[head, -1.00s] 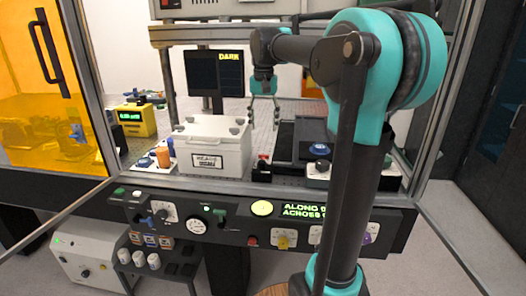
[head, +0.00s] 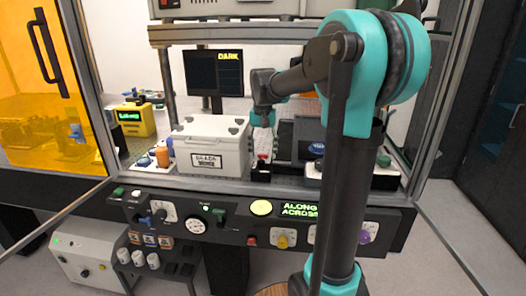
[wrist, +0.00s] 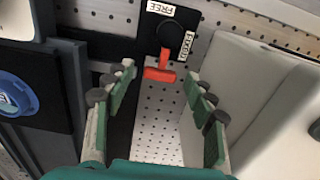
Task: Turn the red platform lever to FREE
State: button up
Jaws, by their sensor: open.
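The red platform lever (wrist: 159,73) shows in the wrist view as a red T-shaped piece reaching down from a dark round hub. Its black plate (wrist: 150,42) carries a FREE label (wrist: 159,8) at the top and a FIXED label (wrist: 187,46) at the right. The lever lies nearer FIXED. My gripper (wrist: 161,76) is open, one green-padded finger on each side of the lever, with a gap on both sides. In the head view my gripper (head: 262,134) is above the small lever (head: 262,158); its fingers are partly hard to make out.
A white lidded box (head: 208,148) stands close to the left of the lever. A dark block and a unit with a blue knob (head: 317,148) stand to the right. A control panel (head: 180,222) runs along the front. A perforated plate (wrist: 160,130) lies below.

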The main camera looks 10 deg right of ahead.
jog(key=c, duration=1.2)
jog(key=shift+o, duration=0.2)
jog(key=m, duration=0.1)
jog(key=d+m, duration=0.1)
jog(key=m, duration=0.2)
jog(key=shift+s+d, duration=0.25)
jog(key=shift+s, duration=0.15)
jog(key=m, duration=0.1)
jog(key=s+m, duration=0.1)
jog(key=m, duration=0.1)
jog(key=d+m, duration=0.1)
jog(key=shift+s+d+m, duration=0.1)
jog(key=shift+s+m, duration=0.15)
jog(key=shift+m, duration=0.15)
jog(key=m, duration=0.1)
jog(key=s+m, duration=0.1)
jog(key=m, duration=0.2)
jog(key=shift+s+d, duration=0.25)
jog(key=shift+s, duration=0.1)
jog(key=shift+s+m, duration=0.45)
jog(key=shift+m, duration=0.7)
jog(key=shift+s+m, duration=0.4)
jog(key=shift+m, duration=0.75)
jog(key=shift+a, duration=0.1)
